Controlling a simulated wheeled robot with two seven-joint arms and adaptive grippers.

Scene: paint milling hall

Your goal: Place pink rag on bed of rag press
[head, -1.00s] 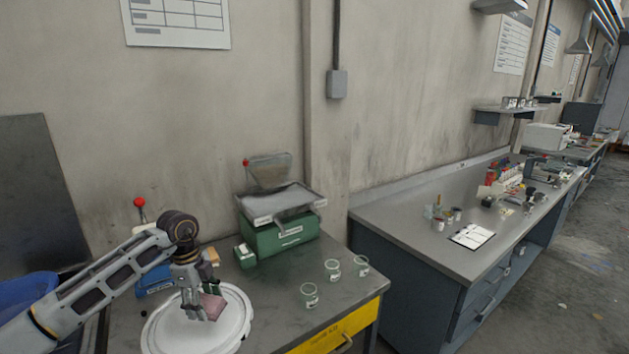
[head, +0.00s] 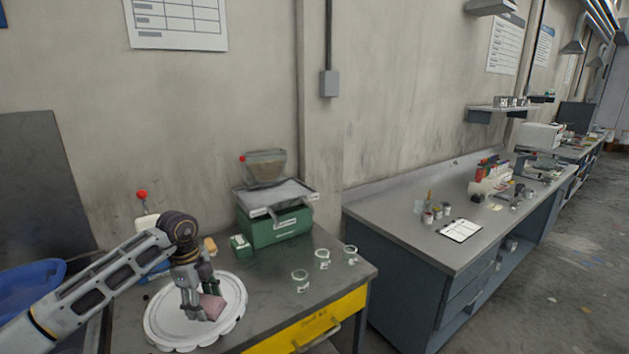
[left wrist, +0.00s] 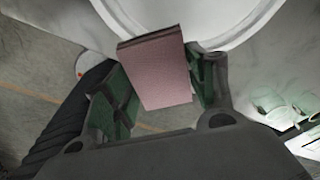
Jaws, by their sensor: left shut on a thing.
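The pink rag (head: 211,306), a small folded block, is in the jaws of my left gripper (head: 198,305). The left wrist view shows the rag (left wrist: 158,72) between the fingers of the gripper (left wrist: 160,90). In the head view the gripper points down over a round white scalloped dish or lid (head: 236,322); I cannot tell whether the rag touches it. A green machine with a flat grey bed (head: 280,196) and a raised lid with a red knob looks like the rag press (head: 275,227). It stands behind and right of the gripper, its bed bare.
Several small glass jars (head: 322,259) stand right of the dish. Another bench (head: 400,215) stands to the right.

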